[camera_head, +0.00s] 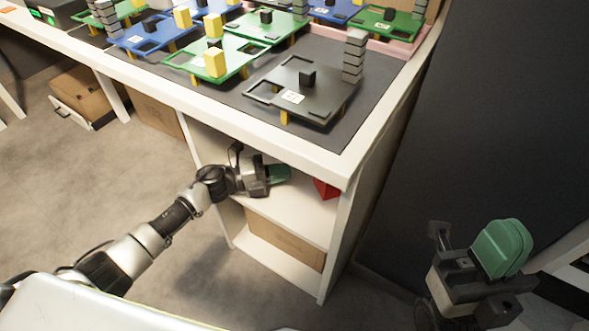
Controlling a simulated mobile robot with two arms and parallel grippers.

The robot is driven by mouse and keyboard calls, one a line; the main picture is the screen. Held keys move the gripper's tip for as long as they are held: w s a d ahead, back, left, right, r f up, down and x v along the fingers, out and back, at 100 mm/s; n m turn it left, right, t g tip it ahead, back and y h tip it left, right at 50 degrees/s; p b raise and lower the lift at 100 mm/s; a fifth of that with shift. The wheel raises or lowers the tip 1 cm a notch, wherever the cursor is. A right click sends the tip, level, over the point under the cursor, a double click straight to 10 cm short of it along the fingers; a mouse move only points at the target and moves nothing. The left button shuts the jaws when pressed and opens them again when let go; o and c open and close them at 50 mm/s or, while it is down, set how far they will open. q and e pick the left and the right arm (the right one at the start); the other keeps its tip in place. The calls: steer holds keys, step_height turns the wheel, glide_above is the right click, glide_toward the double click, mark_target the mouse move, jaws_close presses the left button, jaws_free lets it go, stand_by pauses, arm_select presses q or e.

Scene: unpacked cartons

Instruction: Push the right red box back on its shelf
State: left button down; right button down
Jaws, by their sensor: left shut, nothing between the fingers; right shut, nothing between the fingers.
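One red box (325,189) shows on the upper shelf (300,208) under the workbench, at the right end near the white side panel. The bench edge and front hide much of it, so its full depth on the shelf cannot be told. My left gripper (279,173) reaches in over the same shelf with its green fingers shut and empty. It is just left of the red box, with a small gap in the picture. My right gripper (503,248) is shut and empty at the lower right, well away from the bench.
A cardboard box (285,240) lies on the lower shelf. A dark wall panel (480,120) rises right of the bench.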

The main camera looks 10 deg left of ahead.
arm_select(q)
steer(key=shift+v, duration=0.85)
